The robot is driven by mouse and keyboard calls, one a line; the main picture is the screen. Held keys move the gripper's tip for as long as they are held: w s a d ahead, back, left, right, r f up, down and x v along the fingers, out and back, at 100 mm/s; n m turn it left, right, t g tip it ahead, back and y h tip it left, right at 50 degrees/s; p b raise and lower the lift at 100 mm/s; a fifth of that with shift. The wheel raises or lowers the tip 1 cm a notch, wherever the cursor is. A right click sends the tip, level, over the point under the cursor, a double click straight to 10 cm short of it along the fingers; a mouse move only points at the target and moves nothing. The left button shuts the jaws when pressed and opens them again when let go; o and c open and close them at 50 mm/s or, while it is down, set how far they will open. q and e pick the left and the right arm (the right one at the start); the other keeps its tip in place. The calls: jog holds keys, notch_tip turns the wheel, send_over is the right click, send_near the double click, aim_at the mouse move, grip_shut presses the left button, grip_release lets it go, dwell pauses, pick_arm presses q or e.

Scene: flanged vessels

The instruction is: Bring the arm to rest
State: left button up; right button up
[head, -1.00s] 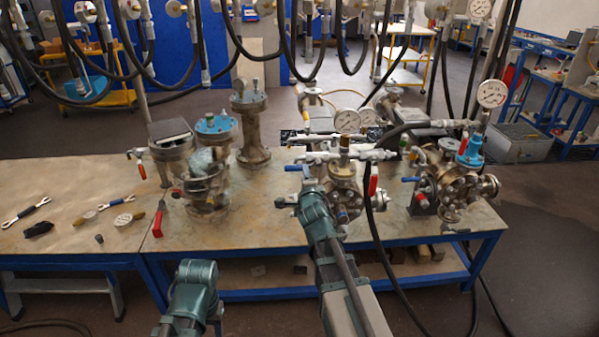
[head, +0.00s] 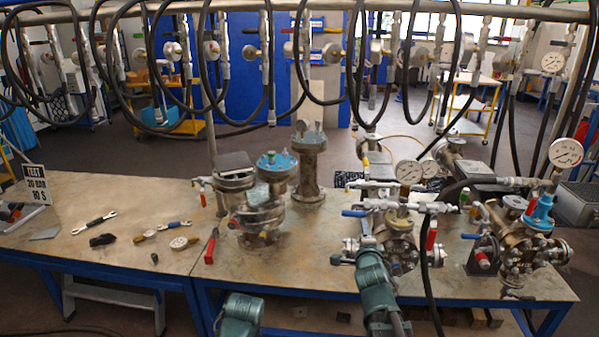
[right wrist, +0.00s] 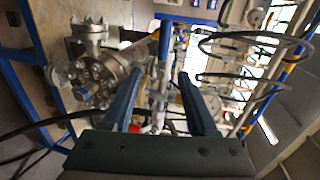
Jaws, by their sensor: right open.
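My right gripper (right wrist: 160,73) is open in the right wrist view, with its two blue-grey fingers apart and no object gripped between them. In the head view my right arm (head: 377,285) reaches up from the bottom to the front of the middle flanged vessel (head: 402,248); its jaws are not clear there, and I cannot tell whether they touch the vessel. A bolted flanged vessel (right wrist: 97,78) lies left of the fingers in the wrist view. My left arm (head: 240,314) shows only as a teal joint at the bottom edge. Its gripper is out of view.
A gauge-topped vessel (head: 520,240) stands right, and blue-topped flanged vessels (head: 262,215) stand left of my right arm. Black hoses (head: 270,85) hang from an overhead pipe (head: 330,14). Wrenches (head: 95,222) and small parts lie on the left bench (head: 60,250), which has bare room.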

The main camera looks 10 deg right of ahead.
jog(key=s+a+f+n+g+y, duration=0.2)
jog(key=s+a+f+n+g, duration=0.7)
jog(key=a+f+n, duration=0.5)
jog(key=s+a+f+n+g, duration=0.1)
jog(key=s+a+n+g, duration=0.2)
jog(key=s, duration=0.5)
jog(key=s+a+f+n+g, duration=0.2)
jog(key=s+a+n+g, duration=0.1)
jog(key=s+a+n, duration=0.3)
jog(key=shift+s+a+n+y, duration=0.2)
jog(key=shift+s+n+y, duration=0.2)
jog(key=shift+s+n, duration=0.65)
jog(key=shift+s+m, duration=0.15)
jog(key=shift+m, duration=0.1)
jog(key=shift+c, duration=0.7)
jog(key=shift+d, duration=0.1)
